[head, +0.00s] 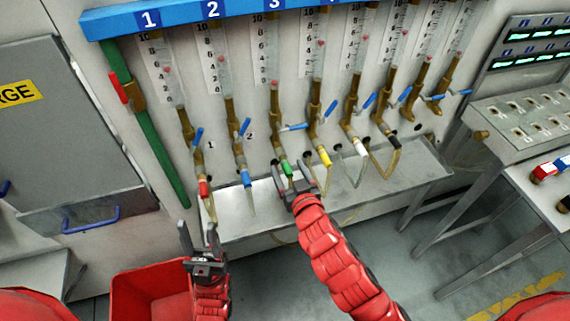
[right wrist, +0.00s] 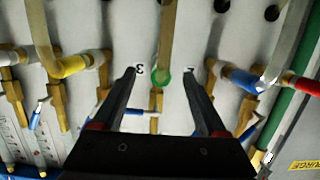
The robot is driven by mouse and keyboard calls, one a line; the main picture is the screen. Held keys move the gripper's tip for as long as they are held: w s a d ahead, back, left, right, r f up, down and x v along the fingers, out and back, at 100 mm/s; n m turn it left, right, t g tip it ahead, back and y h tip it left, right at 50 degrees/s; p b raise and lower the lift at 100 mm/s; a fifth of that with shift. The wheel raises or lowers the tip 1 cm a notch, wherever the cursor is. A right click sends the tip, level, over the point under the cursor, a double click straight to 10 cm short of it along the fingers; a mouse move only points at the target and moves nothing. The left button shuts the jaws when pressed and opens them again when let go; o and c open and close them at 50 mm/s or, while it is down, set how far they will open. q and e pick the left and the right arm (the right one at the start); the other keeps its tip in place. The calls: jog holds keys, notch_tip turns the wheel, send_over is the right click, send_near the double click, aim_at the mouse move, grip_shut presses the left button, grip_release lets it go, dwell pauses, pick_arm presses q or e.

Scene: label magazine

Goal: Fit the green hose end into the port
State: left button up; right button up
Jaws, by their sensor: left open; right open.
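The green hose end (head: 287,169) is at the wall panel below the third tube, on a pale hose. In the right wrist view the green hose end (right wrist: 160,77) shows between the fingertips, with its hose running to the top edge. My right gripper (head: 292,178) is open around it, with a gap on both sides in the right wrist view (right wrist: 160,72). Dark round holes show in the panel, one of them (right wrist: 215,12) near the top of that view; I cannot tell which is the port. My left gripper (head: 198,237) is open and empty at the lower left.
Neighbouring blue (head: 246,178) and yellow (head: 324,157) hose ends are close on either side. Brass valves with blue handles (head: 293,127) stand above. A metal trough (head: 385,188) runs below. A red bin (head: 150,290) stands on the floor at lower left.

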jog(key=p+v, duration=0.1)
jog(key=v, duration=0.3)
jog(key=p, duration=0.8)
send_near(288, 168)
jog(key=f+v, duration=0.1)
jog(key=v, duration=0.3)
jog(key=shift+s+r+b, duration=0.25)
jog(key=shift+r+b, duration=0.05)
jog(key=shift+r, duration=0.1)
jog(key=shift+w, duration=0.1)
